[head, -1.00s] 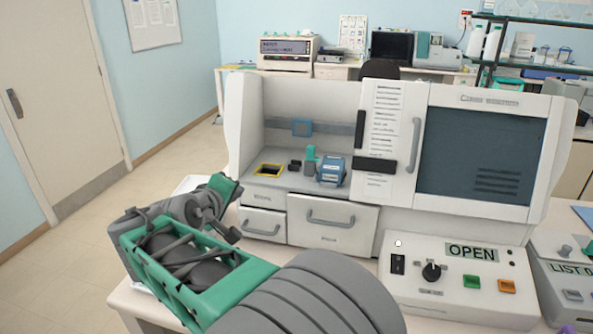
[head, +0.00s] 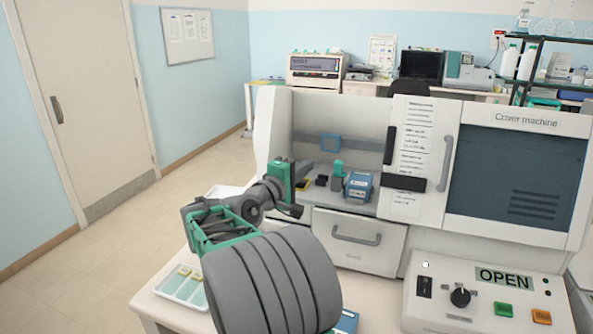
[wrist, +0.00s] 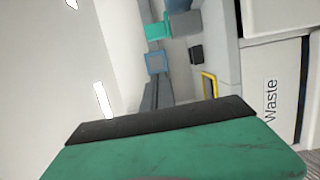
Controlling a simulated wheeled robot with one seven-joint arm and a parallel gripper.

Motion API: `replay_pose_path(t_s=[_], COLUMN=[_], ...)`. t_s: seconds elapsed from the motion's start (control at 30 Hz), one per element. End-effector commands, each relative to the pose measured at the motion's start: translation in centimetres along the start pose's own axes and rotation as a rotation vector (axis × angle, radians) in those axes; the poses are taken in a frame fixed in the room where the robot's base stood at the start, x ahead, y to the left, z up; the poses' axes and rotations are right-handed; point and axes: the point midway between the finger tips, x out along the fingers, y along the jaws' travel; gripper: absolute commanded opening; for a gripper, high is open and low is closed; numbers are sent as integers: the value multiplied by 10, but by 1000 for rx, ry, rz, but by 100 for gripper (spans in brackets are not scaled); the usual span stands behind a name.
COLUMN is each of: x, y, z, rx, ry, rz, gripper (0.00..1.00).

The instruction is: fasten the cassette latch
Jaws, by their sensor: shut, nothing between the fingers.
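The blue cassette (head: 358,187), with a pale label, sits on the deck inside the open left bay of the cover machine. Its latch is too small to make out. A small green block (head: 338,170) stands just left of it and also shows in the wrist view (wrist: 156,31). My gripper (head: 297,178) is shut and empty at the left of the bay, apart from the cassette.
A yellow-rimmed opening (wrist: 209,86) and a dark block (wrist: 196,54) lie on the deck. A blue square frame (head: 330,143) is at the bay's back wall. The white sliding door (head: 412,150) bounds the bay on the right. The control panel (head: 490,300) reads OPEN.

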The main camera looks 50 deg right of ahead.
Motion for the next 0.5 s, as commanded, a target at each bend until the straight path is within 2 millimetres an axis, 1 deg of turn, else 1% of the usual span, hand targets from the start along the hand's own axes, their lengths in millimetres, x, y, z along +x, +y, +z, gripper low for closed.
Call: replay_pose_path(t_s=[0.03, 0.1, 0.2, 0.3, 0.4, 0.5], x=[12, 27, 30, 33, 35, 35], y=[3, 2, 4, 3, 0, 0], z=[2, 2, 20, 32, 38, 39], rx=[-2, 0, 0, 0, 1, 1], ry=[-5, -5, -3, -2, 0, 1], rz=[0, -1, 0, 1, -1, -1], gripper=[0, 0, 0, 0, 0, 0])
